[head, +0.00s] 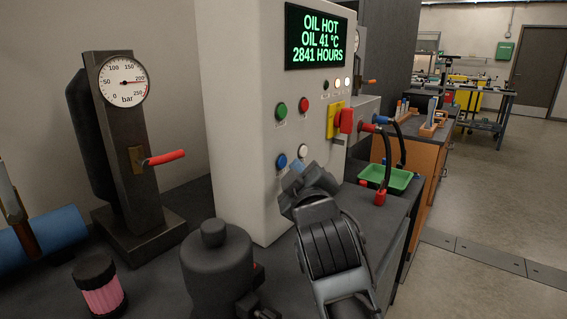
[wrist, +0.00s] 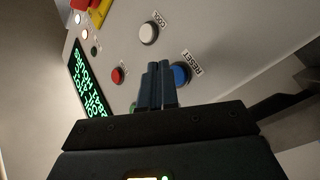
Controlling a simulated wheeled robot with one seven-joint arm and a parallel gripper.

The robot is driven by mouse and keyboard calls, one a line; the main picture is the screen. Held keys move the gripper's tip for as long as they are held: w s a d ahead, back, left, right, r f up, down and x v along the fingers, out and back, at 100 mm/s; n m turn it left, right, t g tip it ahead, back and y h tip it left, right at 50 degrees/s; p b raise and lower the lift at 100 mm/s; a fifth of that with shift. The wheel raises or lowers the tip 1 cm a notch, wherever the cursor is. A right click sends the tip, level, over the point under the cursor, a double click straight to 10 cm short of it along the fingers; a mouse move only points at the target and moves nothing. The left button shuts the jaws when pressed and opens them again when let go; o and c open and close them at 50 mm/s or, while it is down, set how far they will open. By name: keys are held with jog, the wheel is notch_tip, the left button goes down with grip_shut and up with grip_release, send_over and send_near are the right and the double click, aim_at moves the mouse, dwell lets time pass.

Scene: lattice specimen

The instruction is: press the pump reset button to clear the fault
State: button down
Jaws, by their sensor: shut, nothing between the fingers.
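The blue button (head: 282,161) is low on the pale pump cabinet (head: 240,110). In the wrist view the blue button (wrist: 181,73) carries the label RESET. My gripper (head: 297,167) is close in front of the panel, just right of the blue button in the head view. In the wrist view its fingertips (wrist: 159,67) are together and empty, just left of the blue button and partly overlapping its edge. I cannot tell whether they touch the panel. The display (head: 318,37) reads OIL HOT, OIL 41 °C, 2841 HOURS.
A white button (head: 303,151), labelled COOL, a green button (head: 281,110) and a red button (head: 304,104) are nearby. A red-handled switch on a yellow plate (head: 335,119) is at right. A gauge stand (head: 126,150) and dark cylinder (head: 216,262) stand on the bench.

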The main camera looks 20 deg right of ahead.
dwell(0.4)
jog(key=shift+w+a, duration=0.25)
jog(key=shift+w, duration=0.1)
jog(key=shift+w+a, duration=0.2)
jog(key=shift+w, duration=0.1)
dwell(0.7)
jog(key=shift+s, duration=0.1)
jog(key=shift+s+d+p, duration=0.3)
jog(key=shift+s+d, duration=0.15)
jog(key=shift+s, duration=0.1)
dwell(0.4)
jog(key=shift+s+d+p, duration=0.6)
jog(key=shift+s+d, duration=0.15)
jog(key=shift+s, duration=0.3)
jog(key=shift+s+d+p, duration=0.6)
jog(key=shift+s+d, duration=0.1)
jog(key=shift+s, duration=0.3)
